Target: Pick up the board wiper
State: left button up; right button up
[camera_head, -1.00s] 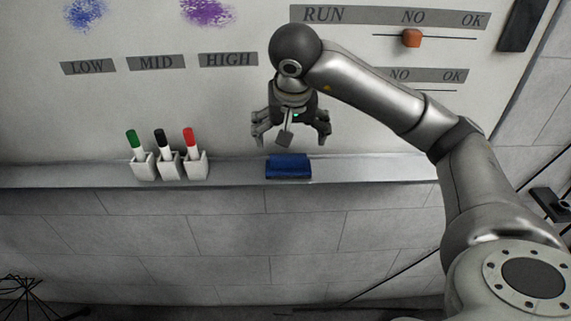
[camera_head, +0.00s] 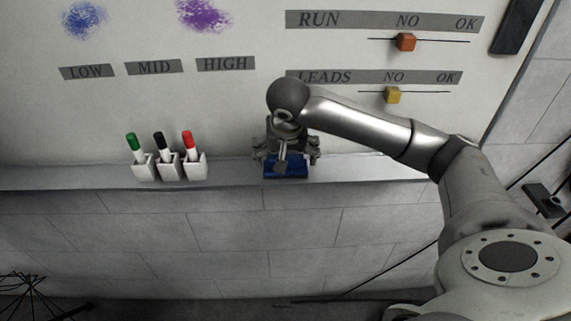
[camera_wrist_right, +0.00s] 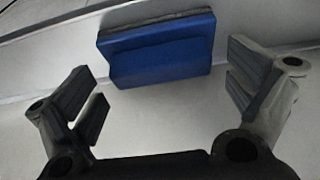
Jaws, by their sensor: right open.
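The board wiper is a blue block (camera_head: 285,171) lying on the ledge below the whiteboard in the head view. In the right wrist view the wiper (camera_wrist_right: 160,50) shows a blue body with a grey layer along its upper edge. My right gripper (camera_head: 286,162) is over the wiper and partly covers it in the head view. In the right wrist view its two fingers (camera_wrist_right: 168,98) are spread wide, with the wiper beyond them and between their lines. The gripper holds nothing. My left gripper is not in view.
The ledge (camera_head: 380,170) runs along the whiteboard and is clear to the right of the wiper. Three white holders (camera_head: 169,170) with green, black and red markers stand to its left. Orange (camera_head: 405,42) and yellow (camera_head: 392,95) sliders sit on the board.

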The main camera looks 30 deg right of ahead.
jog(key=c, duration=1)
jog(key=shift+r, duration=0.15)
jog(key=shift+r+b, duration=0.45)
jog(key=shift+b, duration=0.05)
jog(key=s+a+r+b, duration=0.1)
jog(key=s+a+r, duration=0.7)
jog(key=s+r, duration=0.3)
jog(key=shift+a+r, duration=0.4)
